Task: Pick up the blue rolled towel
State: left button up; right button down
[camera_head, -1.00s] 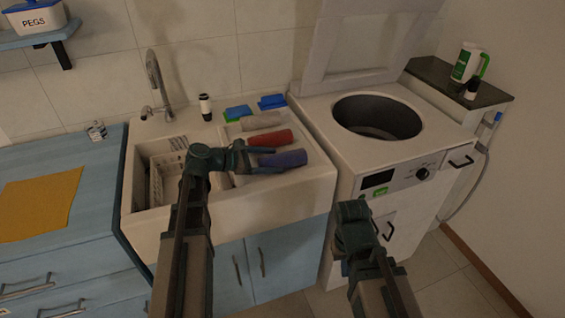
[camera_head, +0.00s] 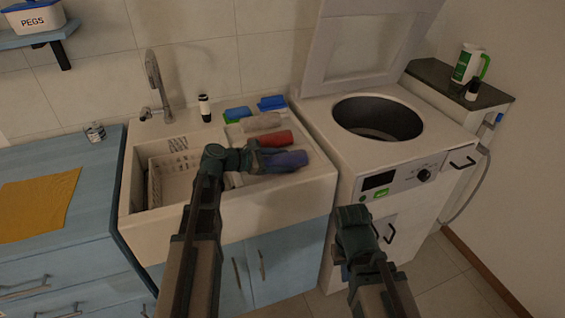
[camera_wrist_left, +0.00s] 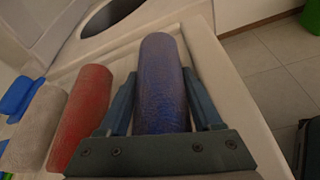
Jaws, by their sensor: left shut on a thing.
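The blue rolled towel (camera_head: 291,159) is at the front right of the sink's draining area. My left gripper (camera_head: 271,160) is shut around it, and in the left wrist view the blue towel (camera_wrist_left: 160,75) lies lengthwise between the two fingers. I cannot tell whether the towel is clear of the surface. The red rolled towel (camera_head: 277,139) lies just beside it, outside the fingers, and a grey rolled towel (camera_head: 262,122) lies behind the red one. My right gripper (camera_head: 352,240) hangs low before the washing machine; its fingers are not clear.
The white sink (camera_head: 250,213) holds a white basket (camera_head: 172,177) on the left. A tall tap (camera_head: 157,85) and a dark-capped bottle (camera_head: 205,107) stand behind. The washing machine (camera_head: 440,150), lid raised, stands close on the right. Blue and green items (camera_head: 238,114) lie at the back.

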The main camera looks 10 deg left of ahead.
aim_at(288, 156)
pick_arm(q)
jog(key=shift+r+p, duration=0.75)
notch_tip(288, 156, up, 3)
jog(key=p, duration=0.3)
jog(key=shift+s+d+f+b, duration=0.15)
jog(key=shift+s+d+f, duration=0.05)
jog(key=shift+s+d, duration=0.3)
jog(key=shift+s+d+f+b, duration=0.15)
jog(key=shift+s+d, duration=0.35)
jog(key=s+d+r+p, duration=0.1)
jog(key=s+d, duration=0.6)
jog(key=d, duration=0.3)
jog(key=shift+s+d, duration=0.35)
jog(key=shift+s, duration=0.05)
